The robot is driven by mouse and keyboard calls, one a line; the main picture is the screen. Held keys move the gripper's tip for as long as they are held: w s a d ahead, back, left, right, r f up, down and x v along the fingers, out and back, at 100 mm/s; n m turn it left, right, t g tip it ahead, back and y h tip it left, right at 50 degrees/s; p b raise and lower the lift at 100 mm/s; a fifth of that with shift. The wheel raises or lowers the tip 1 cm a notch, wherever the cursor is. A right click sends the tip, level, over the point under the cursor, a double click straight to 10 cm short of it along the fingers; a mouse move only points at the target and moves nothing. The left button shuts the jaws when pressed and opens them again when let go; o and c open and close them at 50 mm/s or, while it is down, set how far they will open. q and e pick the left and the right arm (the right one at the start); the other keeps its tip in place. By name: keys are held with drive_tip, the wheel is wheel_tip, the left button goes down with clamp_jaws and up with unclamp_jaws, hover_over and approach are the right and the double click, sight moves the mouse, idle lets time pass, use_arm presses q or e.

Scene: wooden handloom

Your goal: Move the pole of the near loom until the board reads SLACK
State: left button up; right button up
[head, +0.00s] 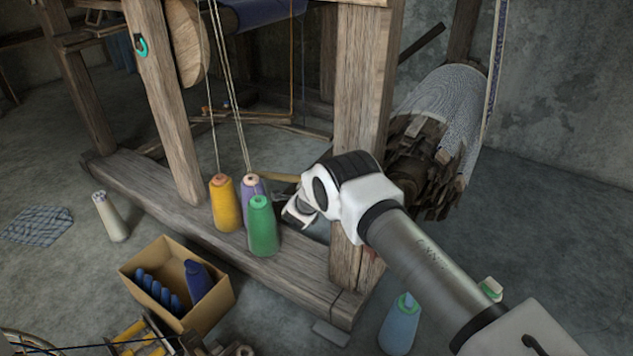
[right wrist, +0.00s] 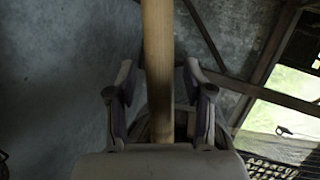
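The loom (head: 362,120) is a frame of heavy weathered timber. My right gripper (head: 297,212) reaches in from the right, past the front of its near post, low behind the spools; its fingers are mostly hidden in the head view. In the right wrist view a pale round wooden pole (right wrist: 158,60) runs down between the two fingers of my right gripper (right wrist: 162,105). The fingers are spread, with a gap showing beside the pole. Its lower end is hidden by the gripper body. The board is not in view. My left gripper is not in view.
Yellow (head: 225,203), purple and green (head: 262,228) thread spools stand on the loom's base beam (head: 150,195). A cardboard box (head: 210,308) of blue spools and a blue cone (head: 399,325) are on the floor. A large cloth roll (head: 445,105) is behind the post.

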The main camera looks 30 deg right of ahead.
drive_tip(key=v, duration=1.2)
